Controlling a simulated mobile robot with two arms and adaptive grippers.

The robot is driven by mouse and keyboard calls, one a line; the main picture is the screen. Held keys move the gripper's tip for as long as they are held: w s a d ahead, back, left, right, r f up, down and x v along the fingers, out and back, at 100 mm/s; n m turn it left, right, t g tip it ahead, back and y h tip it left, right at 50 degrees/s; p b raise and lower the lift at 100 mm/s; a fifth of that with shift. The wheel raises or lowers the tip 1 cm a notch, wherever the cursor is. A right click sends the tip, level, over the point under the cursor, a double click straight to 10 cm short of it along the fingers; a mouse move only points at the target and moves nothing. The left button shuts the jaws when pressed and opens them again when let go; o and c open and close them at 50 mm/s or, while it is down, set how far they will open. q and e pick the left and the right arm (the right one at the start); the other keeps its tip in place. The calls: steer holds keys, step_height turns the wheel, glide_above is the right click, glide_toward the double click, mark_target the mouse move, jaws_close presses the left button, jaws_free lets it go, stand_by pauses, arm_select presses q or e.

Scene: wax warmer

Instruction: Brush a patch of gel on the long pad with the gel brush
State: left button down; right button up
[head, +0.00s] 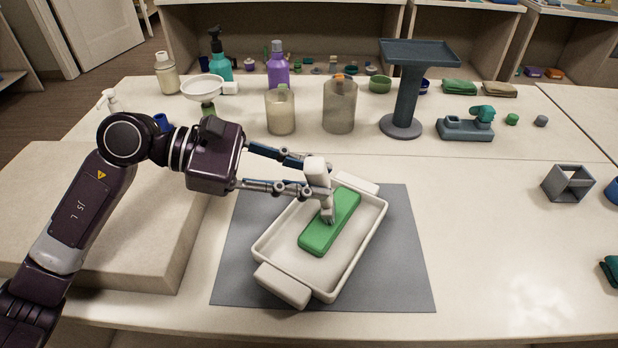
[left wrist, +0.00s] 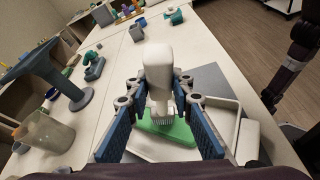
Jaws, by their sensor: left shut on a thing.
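My left gripper (head: 309,178) is shut on the white gel brush (head: 317,172), which it holds upright with the bristles down. The brush also shows in the left wrist view (left wrist: 158,75) between the blue-lined fingers. The long pad (head: 333,225) is a green bar lying in the white tray (head: 270,252); it also shows in the left wrist view (left wrist: 178,134). The bristle end is at the pad's middle, on or just above its top; I cannot tell whether it touches. No gel patch can be made out on the pad. My right gripper is not seen.
The tray stands on a grey mat (head: 400,275). A beige block (head: 60,190) lies under my left arm. Bottles, jars and a dark pedestal stand (head: 408,90) line the back. A grey open cube (head: 567,183) is at the right.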

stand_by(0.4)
arm_select(q)
steer(key=shift+w+d+b, duration=0.3)
steer(key=shift+w+d, duration=0.3)
steer(key=shift+w, duration=0.35)
steer(key=shift+w+d+b, duration=0.25)
steer(key=shift+w+d, duration=0.3)
steer(key=shift+w, duration=0.4)
